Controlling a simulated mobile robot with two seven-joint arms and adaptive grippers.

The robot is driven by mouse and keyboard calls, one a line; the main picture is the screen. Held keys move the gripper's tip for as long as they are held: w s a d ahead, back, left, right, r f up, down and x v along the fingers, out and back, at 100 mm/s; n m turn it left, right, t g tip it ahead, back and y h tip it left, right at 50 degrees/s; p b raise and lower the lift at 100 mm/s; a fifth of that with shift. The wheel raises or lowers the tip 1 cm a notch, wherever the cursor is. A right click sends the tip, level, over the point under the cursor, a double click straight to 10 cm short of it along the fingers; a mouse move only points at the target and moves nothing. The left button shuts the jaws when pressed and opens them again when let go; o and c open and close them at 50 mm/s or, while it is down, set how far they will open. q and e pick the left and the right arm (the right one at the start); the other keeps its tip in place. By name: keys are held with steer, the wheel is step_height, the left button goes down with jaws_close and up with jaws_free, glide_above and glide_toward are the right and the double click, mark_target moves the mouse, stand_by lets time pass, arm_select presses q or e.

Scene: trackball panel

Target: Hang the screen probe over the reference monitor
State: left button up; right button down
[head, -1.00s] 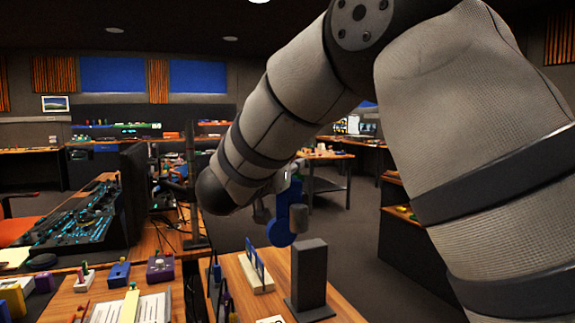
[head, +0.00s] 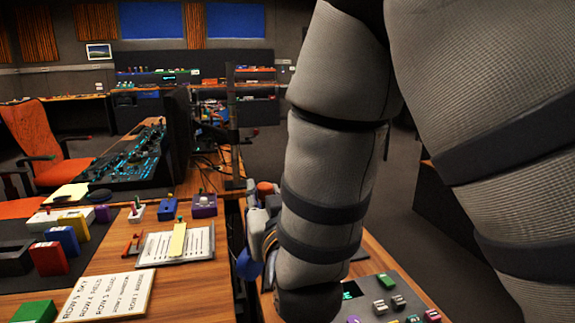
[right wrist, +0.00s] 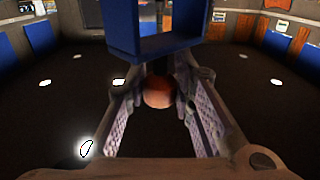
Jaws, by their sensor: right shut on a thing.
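My right gripper (head: 262,212) shows at the left edge of my forearm, partly hidden by it, beside the wooden desks. In the right wrist view, its two fingers (right wrist: 158,100) are shut on the screen probe, a blue U-shaped bracket (right wrist: 160,48) with a reddish-brown rounded part (right wrist: 159,92) between the fingers. In the head view, a blue part (head: 248,266) and an orange-brown part (head: 265,188) show at the gripper. A dark monitor (head: 178,120) stands nearly edge-on behind the console, apart from the gripper. A thin dark upright panel (head: 232,110) stands right of it; which is the reference monitor is unclear. My left gripper is out of view.
A lit control console (head: 125,160) sits on the left desk. Small colored boxes, a clipboard (head: 178,243) and a lettered card (head: 108,295) cover the near desk. A grey button panel (head: 385,297) lies at lower right. An orange chair (head: 35,130) stands far left.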

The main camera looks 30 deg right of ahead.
steer(key=s+a+f+n+y, duration=0.1)
steer(key=a+f+n+y, duration=0.2)
steer(key=a+f+y, duration=0.2)
steer(key=shift+s+a+f+t, duration=0.2)
steer(key=shift+a+t, duration=0.2)
steer(key=shift+a, duration=0.3)
steer(key=shift+f, duration=0.1)
